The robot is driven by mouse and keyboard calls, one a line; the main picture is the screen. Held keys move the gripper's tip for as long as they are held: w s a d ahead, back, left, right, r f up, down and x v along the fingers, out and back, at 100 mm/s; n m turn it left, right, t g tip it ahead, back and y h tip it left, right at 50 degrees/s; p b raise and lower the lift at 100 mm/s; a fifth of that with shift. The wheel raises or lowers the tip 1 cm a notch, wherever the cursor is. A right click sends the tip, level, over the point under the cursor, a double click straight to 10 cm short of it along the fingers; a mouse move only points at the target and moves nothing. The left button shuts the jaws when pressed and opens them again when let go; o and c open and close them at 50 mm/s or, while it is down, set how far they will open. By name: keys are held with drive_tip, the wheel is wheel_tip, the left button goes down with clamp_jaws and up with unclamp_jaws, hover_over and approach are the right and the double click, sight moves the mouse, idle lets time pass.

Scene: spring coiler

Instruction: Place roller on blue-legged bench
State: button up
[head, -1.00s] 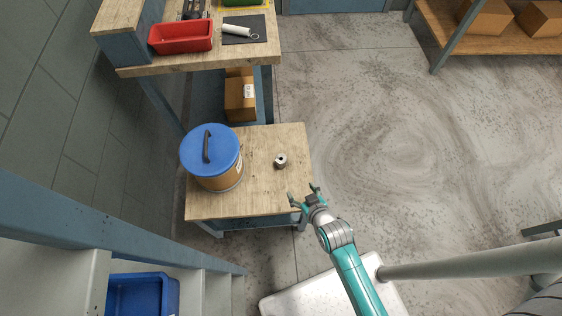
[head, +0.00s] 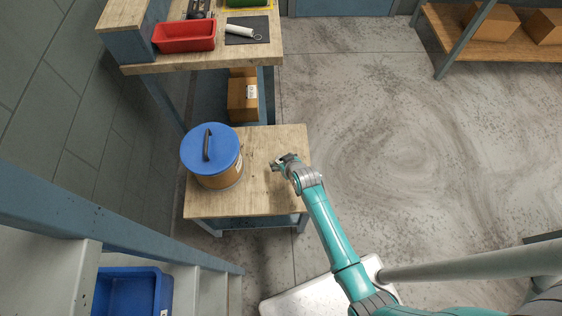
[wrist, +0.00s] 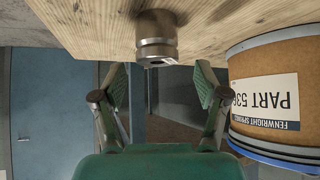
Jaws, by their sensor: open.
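The roller (wrist: 157,40) is a small grooved metal cylinder standing on the low wooden bench (head: 240,200). In the wrist view, which looks upside down, it sits just beyond the fingertips and between their lines. My gripper (wrist: 162,84) is open and empty, with a finger to each side and the roller not between the pads. In the head view my gripper (head: 279,163) is over the bench's right part and hides most or all of the roller. The low bench and the taller workbench (head: 205,62) behind it both have blue-grey legs.
A drum with a blue lid (head: 210,148) stands on the low bench, left of my gripper. The workbench holds a red tray (head: 185,36) and a white cylinder on a dark mat (head: 246,36). A blue bin (head: 130,292) is at lower left.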

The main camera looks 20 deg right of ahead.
sight(280, 159)
drive_tip(key=shift+x, duration=2.7)
drive_tip(key=shift+s+d+f, duration=0.1)
drive_tip(key=shift+s+f, duration=0.05)
drive_tip(key=shift+f, duration=0.05)
clamp_jaws()
